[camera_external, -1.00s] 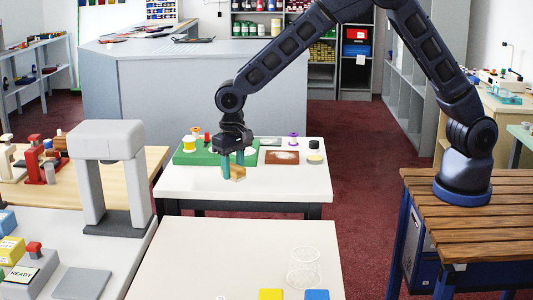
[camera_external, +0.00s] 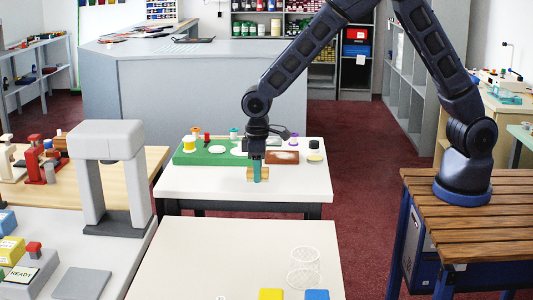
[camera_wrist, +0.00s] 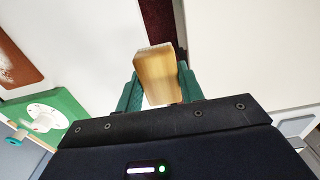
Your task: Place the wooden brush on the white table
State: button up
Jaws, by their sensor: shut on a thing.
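The wooden brush, a pale wood block (camera_external: 250,175), is between the teal fingers of my gripper (camera_external: 257,174). In the wrist view the brush (camera_wrist: 158,72) sticks out past the fingers (camera_wrist: 157,92), which are closed on its two sides. In the external view my gripper points down over the front part of the far white table (camera_external: 200,187). I cannot tell how high the brush is above the surface. A second white table (camera_external: 215,260) stands nearer the camera.
On the far table are a green board (camera_external: 185,157) with round pieces, a brown tile (camera_external: 284,157) and a dark-lidded jar (camera_external: 314,153).

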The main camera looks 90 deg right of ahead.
jog(key=a+r, duration=0.3)
jog(key=a, duration=0.4)
jog(key=a+r, duration=0.2)
jog(key=a, duration=0.5)
notch_tip(320, 180, up, 4)
jog(key=r, duration=0.1)
send_over(264, 262)
notch_tip(264, 262, down, 20)
jog(key=shift+r, duration=0.1)
jog(key=shift+f, duration=0.2)
jog(key=o, duration=1)
